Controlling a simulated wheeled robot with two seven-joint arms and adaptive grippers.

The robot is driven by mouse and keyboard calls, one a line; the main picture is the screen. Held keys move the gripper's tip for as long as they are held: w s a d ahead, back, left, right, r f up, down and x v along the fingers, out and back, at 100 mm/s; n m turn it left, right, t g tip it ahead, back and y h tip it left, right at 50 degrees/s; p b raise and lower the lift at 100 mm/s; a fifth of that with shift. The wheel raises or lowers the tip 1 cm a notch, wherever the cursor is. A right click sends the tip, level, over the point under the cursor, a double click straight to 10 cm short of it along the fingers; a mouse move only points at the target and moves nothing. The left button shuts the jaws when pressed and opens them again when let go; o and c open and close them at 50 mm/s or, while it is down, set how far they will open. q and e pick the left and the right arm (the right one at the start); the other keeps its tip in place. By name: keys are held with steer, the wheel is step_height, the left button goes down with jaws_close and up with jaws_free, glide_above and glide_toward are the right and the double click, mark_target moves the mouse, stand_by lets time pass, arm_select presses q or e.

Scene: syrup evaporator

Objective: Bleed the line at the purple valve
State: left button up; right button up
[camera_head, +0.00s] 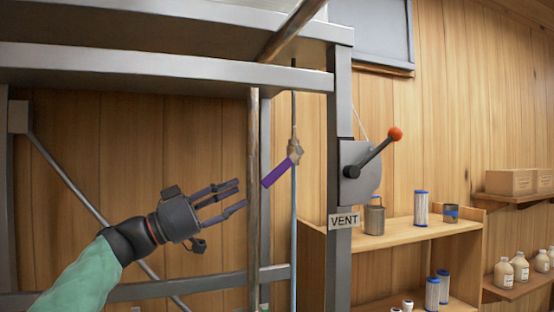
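The purple valve handle (276,174) sits on a small brownish valve body (294,150) on a thin vertical line, right of a copper-coloured pipe. The handle slants down to the left from the body. My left gripper (238,196) points right, with its fingers apart and nothing between them. In the picture its fingertips are just left of the pipe and a little short of the purple handle, not visibly touching it. My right gripper is not in view.
A vertical copper-coloured pipe (253,190) stands between gripper and handle in the picture. A grey frame post (339,130) carries a red-knobbed lever (373,152) and a VENT sign (343,220). Shelves (412,236) with canisters stand right. A diagonal brace (75,188) runs behind my arm.

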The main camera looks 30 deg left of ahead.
mark_target(276, 174)
arm_select(q)
steer(key=p+x, duration=0.4)
steer(key=x, duration=0.5)
steer(key=shift+w+d+r, duration=0.1)
steer(key=shift+w+r, duration=0.05)
steer(key=shift+r, duration=0.05)
steer(key=shift+w+d+r+p, duration=0.15)
steer(key=shift+w+d+p, duration=0.2)
steer(key=shift+w+d, duration=0.1)
steer(key=shift+a, duration=0.1)
steer(key=shift+c, duration=0.3)
jaws_close()
